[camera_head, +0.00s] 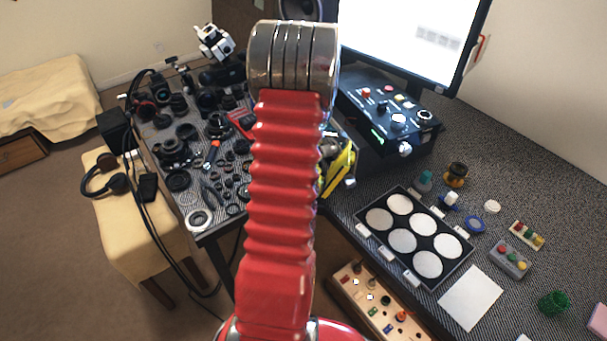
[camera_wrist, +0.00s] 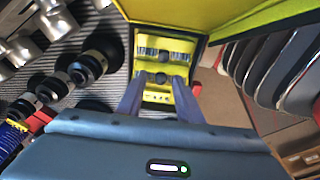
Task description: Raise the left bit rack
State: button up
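A yellow and black case stands open (camera_wrist: 225,14) in the wrist view. Inside it are silver bits in two rows, a farther bit row (camera_wrist: 178,56) and a nearer bit row (camera_wrist: 152,77), each with a dark round middle. I cannot tell which is the left rack. My gripper (camera_wrist: 159,79) has its two dark fingers apart, reaching toward the nearer row, with yellow visible between them. Contact with the rack cannot be told. In the head view the yellow case (camera_head: 340,168) is partly hidden by my red arm, and the gripper is hidden.
Black lens parts (camera_wrist: 88,66) lie left of the case in the wrist view. Several grey, rounded pieces (camera_wrist: 270,70) stand close on its right. In the head view, a lens-part table (camera_head: 200,222) is at left and a tray of white discs (camera_head: 372,242) at right.

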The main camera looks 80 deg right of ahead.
notch_tip(320, 180, up, 14)
jog(key=s, duration=0.2)
jog(key=shift+f, duration=0.2)
dwell(0.3)
dwell(0.6)
jog(key=w+a+r+h, duration=0.1)
jog(key=w+a+r, duration=0.5)
jog(key=w+a, duration=0.6)
jog(key=w+a+r, duration=0.6)
jog(key=w+a, duration=0.5)
jog(key=w, duration=0.1)
jog(key=w+a+r+t, duration=0.1)
jog(key=w+a, duration=0.1)
jog(key=a, duration=0.6)
jog(key=w+a+r+t, duration=0.1)
jog(key=a+r, duration=0.1)
jog(key=a, duration=0.7)
jog(key=s+a+t, duration=0.1)
jog(key=s+a, duration=0.1)
jog(key=a, duration=0.5)
jog(key=s+a+t+y, duration=0.1)
jog(key=s+a, duration=0.1)
jog(key=a, duration=0.6)
jog(key=shift+s+f+m, duration=0.4)
